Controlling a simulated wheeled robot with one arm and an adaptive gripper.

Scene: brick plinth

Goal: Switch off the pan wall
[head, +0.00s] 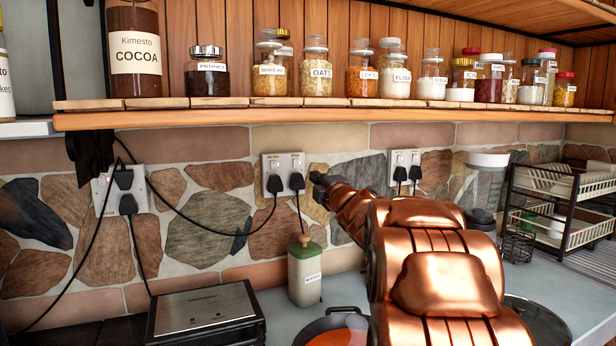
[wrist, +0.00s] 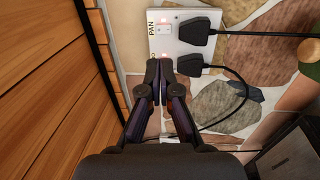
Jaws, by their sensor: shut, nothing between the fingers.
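The double socket (head: 283,160) is a white plate on the stone wall, with labels over its two halves and two black plugs in it. In the wrist view the plate (wrist: 181,43) appears turned sideways. Its upper half reads PAN, with the pan switch (wrist: 164,30) beside a glowing red light and the pan plug (wrist: 196,30). A second red light glows lower down; the other switch is hidden behind my fingertips. My gripper (head: 318,179) is shut and empty. In the wrist view its fingertips (wrist: 160,67) overlap the plate's lower edge; contact cannot be told.
A wooden shelf (head: 350,116) with jars runs above the socket. Other double sockets sit left (head: 120,190) and right (head: 405,170). A pale green bottle (head: 304,274), a pan (head: 335,328) and a black-and-steel appliance (head: 205,310) stand below. Black cables hang across the wall.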

